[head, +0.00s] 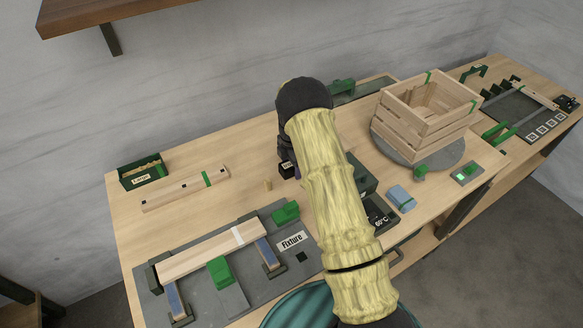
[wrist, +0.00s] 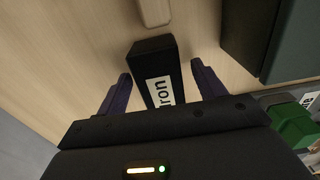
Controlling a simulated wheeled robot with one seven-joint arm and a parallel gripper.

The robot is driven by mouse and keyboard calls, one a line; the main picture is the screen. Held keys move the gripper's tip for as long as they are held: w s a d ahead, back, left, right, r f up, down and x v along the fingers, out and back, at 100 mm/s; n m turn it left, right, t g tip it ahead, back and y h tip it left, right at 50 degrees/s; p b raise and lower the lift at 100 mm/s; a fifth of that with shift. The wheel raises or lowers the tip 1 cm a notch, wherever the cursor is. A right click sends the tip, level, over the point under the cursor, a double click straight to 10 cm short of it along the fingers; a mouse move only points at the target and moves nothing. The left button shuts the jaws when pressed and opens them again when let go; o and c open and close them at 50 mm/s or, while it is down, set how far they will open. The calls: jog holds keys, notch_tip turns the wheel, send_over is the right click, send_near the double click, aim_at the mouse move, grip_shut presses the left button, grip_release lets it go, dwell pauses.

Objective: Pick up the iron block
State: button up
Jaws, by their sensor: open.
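The iron block (wrist: 152,48) is a black block with a white label reading "Iron" in the wrist view. It lies on the wooden table between the two purple fingers of my gripper (wrist: 160,90). The fingers are open, one on each side of the block, with a gap visible on the left and a narrower one on the right. In the head view the block (head: 287,169) shows as a small dark shape with a white label, partly hidden by my arm. My gripper is mostly hidden behind my arm there.
A dark green box (wrist: 252,35) stands right of the block. A wooden piece (wrist: 154,12) lies just beyond it. The grey fixture board (head: 285,262) is at the front left. A wooden crate (head: 396,130) sits on a round grey plate (head: 452,158) at right.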

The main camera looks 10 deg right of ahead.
jog(key=shift+c, duration=0.4)
grip_shut()
jog(key=shift+w+r, duration=0.1)
jog(key=shift+r, duration=0.45)
notch_tip(320, 180, up, 9)
jog(key=b, duration=0.2)
jog(key=shift+b, duration=0.3)
